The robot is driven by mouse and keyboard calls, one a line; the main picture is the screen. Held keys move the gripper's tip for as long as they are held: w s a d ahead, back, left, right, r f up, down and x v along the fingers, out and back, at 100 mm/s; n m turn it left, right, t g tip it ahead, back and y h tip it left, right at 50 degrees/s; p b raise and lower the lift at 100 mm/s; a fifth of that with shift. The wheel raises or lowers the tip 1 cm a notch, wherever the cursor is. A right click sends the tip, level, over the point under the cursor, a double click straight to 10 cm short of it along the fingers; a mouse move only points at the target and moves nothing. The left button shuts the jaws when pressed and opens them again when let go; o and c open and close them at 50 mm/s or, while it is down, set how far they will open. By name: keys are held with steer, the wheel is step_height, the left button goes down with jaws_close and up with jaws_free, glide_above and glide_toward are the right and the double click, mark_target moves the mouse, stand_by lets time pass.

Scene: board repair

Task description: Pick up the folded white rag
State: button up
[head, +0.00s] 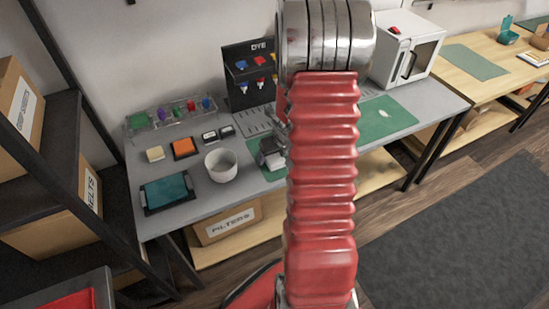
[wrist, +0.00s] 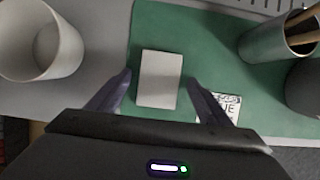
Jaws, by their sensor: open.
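The folded white rag (wrist: 160,90) shows in the wrist view as a pale, upright rectangle lying on a green mat (wrist: 205,60). My gripper (wrist: 159,78) is open, with one dark finger on the left of the rag and one on the right. Gaps show between the rag and both fingers, and nothing is held. The height of the fingertips above the mat is hard to tell. In the head view my red arm hides much of this spot.
A white bowl (wrist: 40,40) stands left of the mat, also in the head view (head: 221,165). A metal cup (wrist: 268,45) with wooden sticks and a dark object (wrist: 305,85) stand to the right. A printed label (wrist: 228,104) lies by the right finger.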

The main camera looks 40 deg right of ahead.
mark_target(275, 157)
steer(key=shift+f, duration=0.1)
steer(key=shift+c, duration=0.3)
steer(key=c, duration=1.2)
steer(key=shift+o, duration=0.2)
step_height(275, 157, up, 10)
steer(key=shift+r, duration=0.25)
